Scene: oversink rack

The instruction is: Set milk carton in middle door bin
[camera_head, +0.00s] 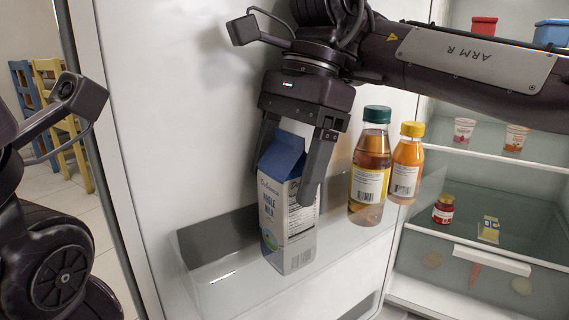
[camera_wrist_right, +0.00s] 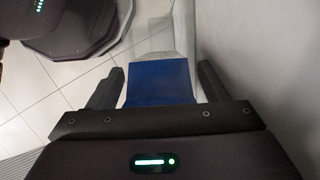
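The milk carton (camera_head: 287,210), white and blue with a blue gabled top, stands nearly upright in the clear door bin (camera_head: 215,285), at its left end. My right gripper (camera_head: 292,170) is above it, pointing down, with one finger on each side of the carton's top. In the right wrist view, the blue top (camera_wrist_right: 158,82) lies between the two fingers (camera_wrist_right: 161,75), with narrow gaps beside it, so the gripper looks open. The carton's base shows through the clear bin front. Part of my left arm shows at the left edge, but its gripper is out of view.
A green-capped bottle (camera_head: 370,170) and a yellow-capped bottle (camera_head: 406,165) stand right of the carton in the bin. The fridge shelves at right hold yogurt cups (camera_head: 464,131), a red jar (camera_head: 443,209) and a drawer (camera_head: 490,260). Blue and yellow chairs (camera_head: 50,100) stand far left.

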